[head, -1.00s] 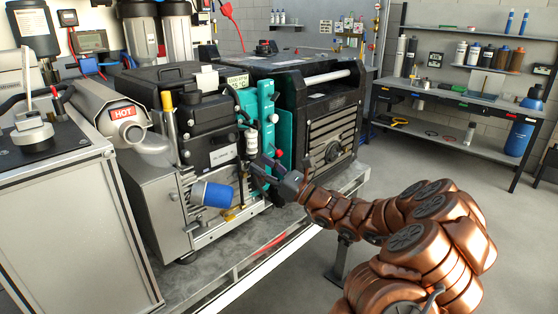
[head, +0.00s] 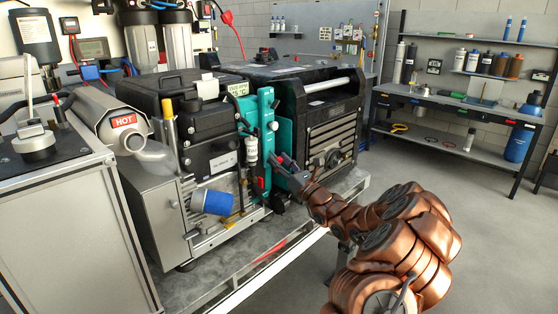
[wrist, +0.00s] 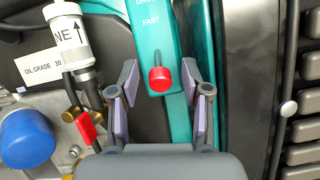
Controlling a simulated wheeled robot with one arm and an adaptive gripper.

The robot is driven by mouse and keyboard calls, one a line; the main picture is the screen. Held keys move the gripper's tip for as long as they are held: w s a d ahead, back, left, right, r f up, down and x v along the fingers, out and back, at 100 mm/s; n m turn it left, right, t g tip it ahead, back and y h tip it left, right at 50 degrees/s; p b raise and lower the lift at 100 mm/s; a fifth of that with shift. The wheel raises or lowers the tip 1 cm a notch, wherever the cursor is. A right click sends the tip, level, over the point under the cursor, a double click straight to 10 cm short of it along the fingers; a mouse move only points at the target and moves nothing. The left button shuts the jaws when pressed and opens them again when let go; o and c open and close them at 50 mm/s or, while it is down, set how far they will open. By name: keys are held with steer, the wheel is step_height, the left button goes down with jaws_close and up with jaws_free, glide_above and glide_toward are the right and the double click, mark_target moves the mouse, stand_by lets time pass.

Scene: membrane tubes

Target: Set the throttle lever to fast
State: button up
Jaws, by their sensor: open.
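The throttle lever's red knob (wrist: 161,78) shows in the wrist view, just below the word FAST on the teal panel (wrist: 151,40). Another label above FAST is cut off by the top edge. My gripper (wrist: 160,88) is open, with one finger to the left of the knob and one to the right. Both fingers look apart from the knob, though depth is hard to judge. In the head view my gripper (head: 283,168) is at the front of the teal panel (head: 266,115), and the knob is hard to make out there.
A red-handled valve (wrist: 86,127), a white cylinder with an arrow (wrist: 68,35) and a blue filter (wrist: 27,138) sit left of my gripper. A black ribbed unit (head: 325,125) stands to the right. A silver muffler marked HOT (head: 125,121) is further left.

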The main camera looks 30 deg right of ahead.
steer(key=shift+w+a+r, duration=0.1)
steer(key=shift+w, duration=0.1)
jaws_close()
stand_by(0.3)
